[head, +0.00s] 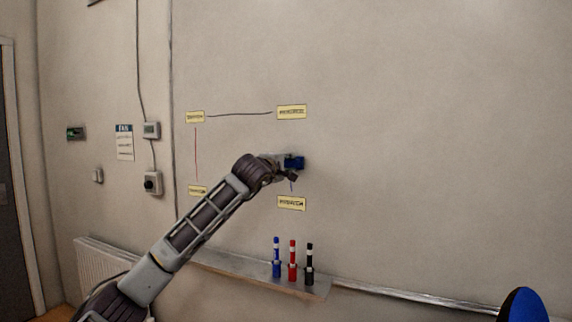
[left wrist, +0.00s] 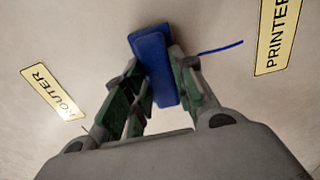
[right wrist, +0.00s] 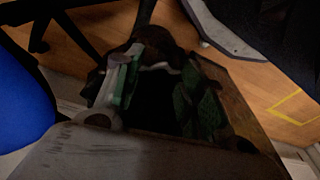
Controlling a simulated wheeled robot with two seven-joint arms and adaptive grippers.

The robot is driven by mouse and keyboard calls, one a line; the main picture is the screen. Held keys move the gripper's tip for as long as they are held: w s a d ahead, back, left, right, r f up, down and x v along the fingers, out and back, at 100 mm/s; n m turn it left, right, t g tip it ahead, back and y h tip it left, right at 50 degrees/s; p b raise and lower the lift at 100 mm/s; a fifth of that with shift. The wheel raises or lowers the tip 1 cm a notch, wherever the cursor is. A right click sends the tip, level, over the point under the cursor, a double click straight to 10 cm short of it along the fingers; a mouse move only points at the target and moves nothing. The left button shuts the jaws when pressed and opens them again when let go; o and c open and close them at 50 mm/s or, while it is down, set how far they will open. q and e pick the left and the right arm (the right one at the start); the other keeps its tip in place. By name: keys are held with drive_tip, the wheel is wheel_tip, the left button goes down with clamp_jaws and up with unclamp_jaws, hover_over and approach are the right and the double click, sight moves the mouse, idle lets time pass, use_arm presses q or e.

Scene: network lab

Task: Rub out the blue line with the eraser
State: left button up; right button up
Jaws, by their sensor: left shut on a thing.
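My left gripper (head: 286,171) is shut on a blue eraser (head: 296,162), held at the whiteboard surface. The eraser (left wrist: 152,70) also shows between the green-padded fingers in the left wrist view; whether it touches the board I cannot tell. A short piece of blue line (head: 291,186) shows between the gripper and the lower right yellow label (head: 291,203). In the left wrist view the blue line (left wrist: 220,48) runs from beside the eraser toward the PRINTER label (left wrist: 278,35). My right gripper (right wrist: 157,95) is open and empty, low over the floor.
A black line (head: 240,114) joins the two upper labels; a red line (head: 196,153) runs down the left. A ledge (head: 240,273) below holds a blue marker (head: 276,258), a red marker (head: 292,261) and a black marker (head: 309,264). The board to the right is clear.

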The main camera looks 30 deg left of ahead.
use_arm(q)
drive_tip(key=shift+f+b, duration=0.95)
drive_tip(key=shift+f, duration=0.3)
drive_tip(key=shift+f, duration=0.1)
drive_tip(key=shift+f+b, duration=1.65)
drive_tip(key=shift+f, duration=0.1)
drive_tip(key=shift+f+b, duration=1.55)
drive_tip(key=shift+f, duration=0.35)
drive_tip(key=shift+s+f+b, duration=0.1)
drive_tip(key=shift+s+b, duration=0.35)
drive_tip(key=shift+s+d+b, duration=0.15)
drive_tip(key=shift+s+b, duration=1.1)
drive_tip(key=shift+s, duration=1.2)
